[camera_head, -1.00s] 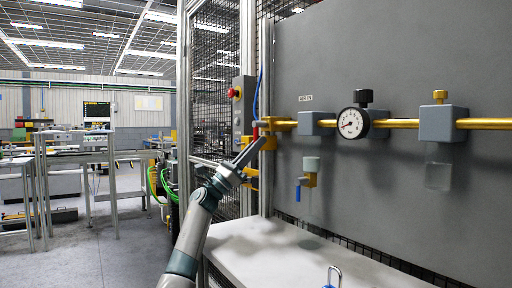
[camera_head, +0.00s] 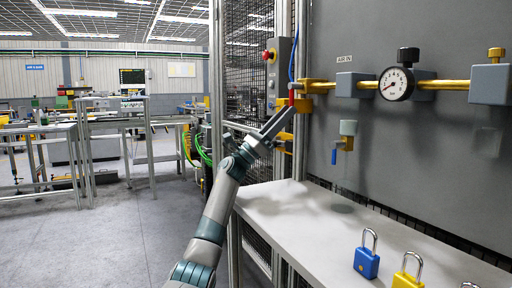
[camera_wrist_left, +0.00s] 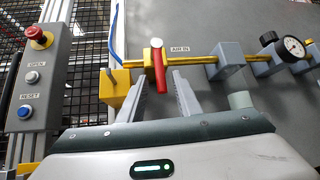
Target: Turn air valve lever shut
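The air valve has a red lever (camera_wrist_left: 160,69) on the yellow air pipe (camera_wrist_left: 203,66), near the "AIR IN" label. In the left wrist view the lever hangs down across the pipe, its lower end toward the gripper. My left gripper (camera_wrist_left: 161,76) is open, with one finger on each side of the lever; gaps show between lever and fingers. In the head view my left gripper (camera_head: 283,116) is at the valve, and only a sliver of the red lever (camera_head: 292,97) shows behind it. My right gripper is in neither view.
A pressure gauge (camera_head: 396,83) and grey blocks sit along the pipe. A blue-handled drain (camera_head: 334,155) hangs below. A blue padlock (camera_head: 367,262) and a yellow padlock (camera_head: 407,280) stand on the white shelf (camera_head: 290,215). A control box (camera_wrist_left: 36,85) and mesh fence are left.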

